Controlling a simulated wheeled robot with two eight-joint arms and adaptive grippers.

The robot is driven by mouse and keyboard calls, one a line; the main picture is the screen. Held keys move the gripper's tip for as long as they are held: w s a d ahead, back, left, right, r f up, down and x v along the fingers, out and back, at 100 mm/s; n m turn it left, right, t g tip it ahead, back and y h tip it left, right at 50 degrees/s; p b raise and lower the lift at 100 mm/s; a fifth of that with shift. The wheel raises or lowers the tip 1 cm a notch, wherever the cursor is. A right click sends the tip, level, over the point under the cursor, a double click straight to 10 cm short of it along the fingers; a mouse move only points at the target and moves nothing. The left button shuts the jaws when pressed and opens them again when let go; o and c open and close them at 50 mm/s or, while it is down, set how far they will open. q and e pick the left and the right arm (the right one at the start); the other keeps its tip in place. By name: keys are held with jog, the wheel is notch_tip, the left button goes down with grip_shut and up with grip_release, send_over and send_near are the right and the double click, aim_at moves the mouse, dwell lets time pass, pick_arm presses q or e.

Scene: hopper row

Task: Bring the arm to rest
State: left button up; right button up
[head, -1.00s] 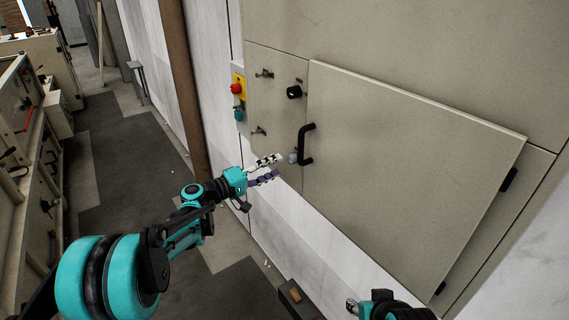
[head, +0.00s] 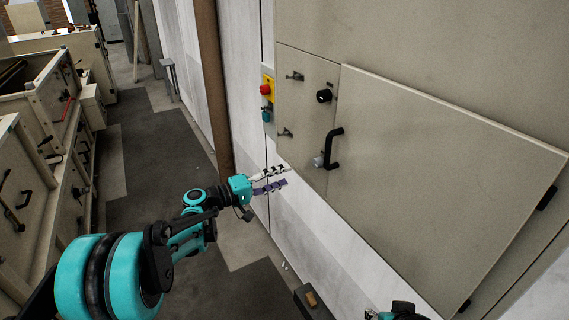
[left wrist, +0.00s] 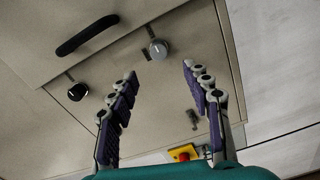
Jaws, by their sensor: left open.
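My left gripper (head: 284,178) is open and empty in the head view, held in the air in front of the lower left part of the beige cabinet. In the left wrist view its two fingers (left wrist: 160,88) are spread apart with nothing between them. Its arm comes in from the lower left and is stretched toward the cabinet. A teal and black part of my right arm (head: 398,312) shows at the bottom edge of the head view. Its fingers are too cut off to read.
A black knob (head: 324,96), a grey knob (left wrist: 158,49) and a red button (head: 265,89) are near the gripper. A dark box (head: 312,300) stands below. The aisle floor at left is clear.

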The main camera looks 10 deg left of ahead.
pick_arm(q)
jog(key=s+d+f+m+g+y+b, duration=0.15)
jog(key=s+f+y, duration=0.25)
jog(key=s, duration=0.5)
jog(key=s+f+m+g+y+b, duration=0.1)
jog(key=s+f+g+y, duration=0.2)
jog(key=s, duration=0.6)
jog(key=s+a+f+m+y+b, duration=0.1)
jog(key=s+a+f+y, duration=0.2)
jog(key=s, duration=0.4)
jog(key=s+a+f+m+t+y+b, duration=0.1)
jog(key=s+a+f+y, duration=0.3)
jog(key=s+a+f, duration=0.2)
jog(key=shift+s+a+f, duration=0.2)
jog(key=shift+s+a, duration=0.25)
jog(key=shift+s, duration=0.4)
